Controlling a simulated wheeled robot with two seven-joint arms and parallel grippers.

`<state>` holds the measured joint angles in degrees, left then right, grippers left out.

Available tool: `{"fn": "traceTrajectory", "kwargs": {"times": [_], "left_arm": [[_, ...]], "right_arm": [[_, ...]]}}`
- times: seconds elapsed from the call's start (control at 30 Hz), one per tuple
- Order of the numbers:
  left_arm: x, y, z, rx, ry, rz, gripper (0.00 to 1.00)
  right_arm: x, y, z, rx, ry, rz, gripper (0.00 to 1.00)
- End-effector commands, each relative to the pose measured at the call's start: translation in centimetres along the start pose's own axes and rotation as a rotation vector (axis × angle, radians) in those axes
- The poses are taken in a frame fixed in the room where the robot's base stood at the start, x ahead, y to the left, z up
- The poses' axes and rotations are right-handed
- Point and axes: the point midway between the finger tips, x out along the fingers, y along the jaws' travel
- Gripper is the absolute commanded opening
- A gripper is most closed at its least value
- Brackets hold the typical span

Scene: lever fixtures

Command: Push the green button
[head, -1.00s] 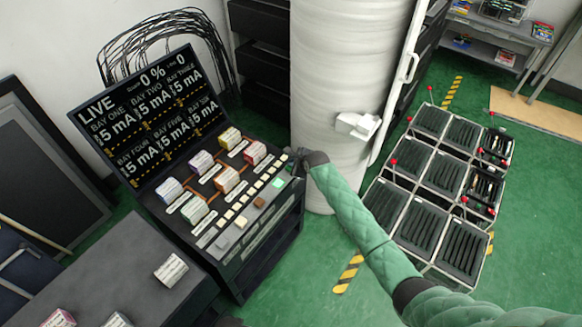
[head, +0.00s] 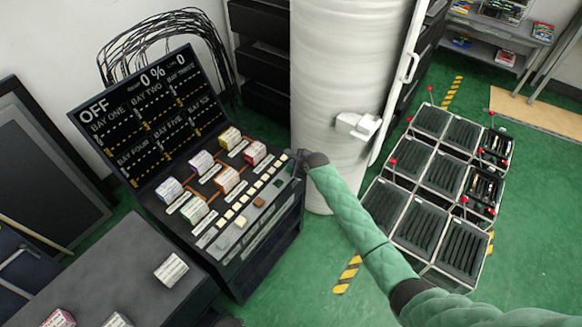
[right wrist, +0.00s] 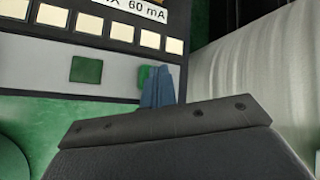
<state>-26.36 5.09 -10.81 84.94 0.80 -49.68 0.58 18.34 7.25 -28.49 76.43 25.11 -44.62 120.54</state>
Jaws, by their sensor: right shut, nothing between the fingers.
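The green button (right wrist: 144,76) shows in the right wrist view at the right end of the console's grey front strip. It is partly hidden behind my right gripper's fingers. My right gripper (right wrist: 158,86) is shut and empty, with its fingertips at the button; I cannot tell if they touch it. In the head view this gripper (head: 295,161) is at the right corner of the console (head: 268,238). A dark green square (right wrist: 86,69) is left of the button; it also shows unlit in the head view (head: 275,187). My left gripper is not in view.
The console screen (head: 150,115) reads OFF. Coloured blocks (head: 228,181) and cream keys stand on the panel. A white column (head: 345,80) is close behind the gripper. A rack of trays with red-knobbed levers (head: 425,232) stands on the floor at right.

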Motion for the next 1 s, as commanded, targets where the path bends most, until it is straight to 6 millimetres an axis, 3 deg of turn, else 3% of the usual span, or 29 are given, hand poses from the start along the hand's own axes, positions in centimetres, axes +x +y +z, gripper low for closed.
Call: {"fn": "traceTrajectory", "kwargs": {"times": [0.53, 1.0], "left_arm": [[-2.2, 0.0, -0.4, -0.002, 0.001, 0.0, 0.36], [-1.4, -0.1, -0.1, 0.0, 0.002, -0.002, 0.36]], "right_arm": [[-1.4, -0.9, 1.0, 0.002, 0.0, 0.001, 0.0], [-1.4, -0.9, 1.0, 0.0, 0.0, 0.001, 0.0]]}}
